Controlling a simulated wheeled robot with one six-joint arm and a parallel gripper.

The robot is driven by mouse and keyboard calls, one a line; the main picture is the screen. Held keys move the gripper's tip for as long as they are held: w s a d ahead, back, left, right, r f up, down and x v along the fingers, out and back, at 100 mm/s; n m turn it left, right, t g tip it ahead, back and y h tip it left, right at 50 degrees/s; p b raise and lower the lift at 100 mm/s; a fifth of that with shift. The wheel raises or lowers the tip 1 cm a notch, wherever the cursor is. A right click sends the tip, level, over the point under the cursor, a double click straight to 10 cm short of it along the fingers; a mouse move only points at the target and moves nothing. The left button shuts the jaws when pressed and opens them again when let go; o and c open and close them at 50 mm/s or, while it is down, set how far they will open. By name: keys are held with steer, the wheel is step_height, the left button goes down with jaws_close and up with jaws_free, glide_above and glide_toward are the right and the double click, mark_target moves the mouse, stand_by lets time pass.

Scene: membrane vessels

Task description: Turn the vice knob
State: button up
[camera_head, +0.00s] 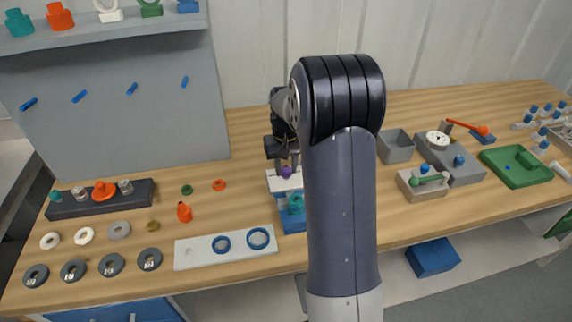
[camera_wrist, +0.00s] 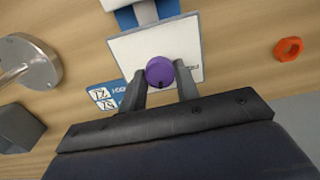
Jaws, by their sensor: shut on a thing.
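The purple knob (camera_wrist: 160,71) sits over a white plate (camera_wrist: 128,48) in the wrist view. It also shows as a small purple spot in the head view (camera_head: 286,172). My gripper (camera_wrist: 161,84) has one finger on each side of the knob and is shut on it. In the head view my gripper (camera_head: 283,155) points down at the knob, partly hidden by my arm. Blue and grey parts (camera_wrist: 150,12) adjoin the plate at the top of the wrist view. My arm hides part of the vice in the head view.
A blue block with a teal piece (camera_head: 295,204) stands just in front of the white plate. An orange ring (camera_wrist: 288,49) lies to the right in the wrist view. A metal round-based part (camera_wrist: 30,62) stands at left. A grey bin (camera_head: 396,147) is right of my arm.

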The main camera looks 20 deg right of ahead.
mark_target(286, 169)
steer(key=m, duration=0.5)
steer(key=shift+m, duration=0.3)
steer(key=shift+m+p, duration=0.35)
steer(key=shift+m, duration=1.85)
steer(key=o, duration=1)
steer(key=shift+c, duration=0.2)
steer(key=shift+r, duration=0.1)
step_height(286, 169, up, 11)
steer(key=shift+f, duration=0.2)
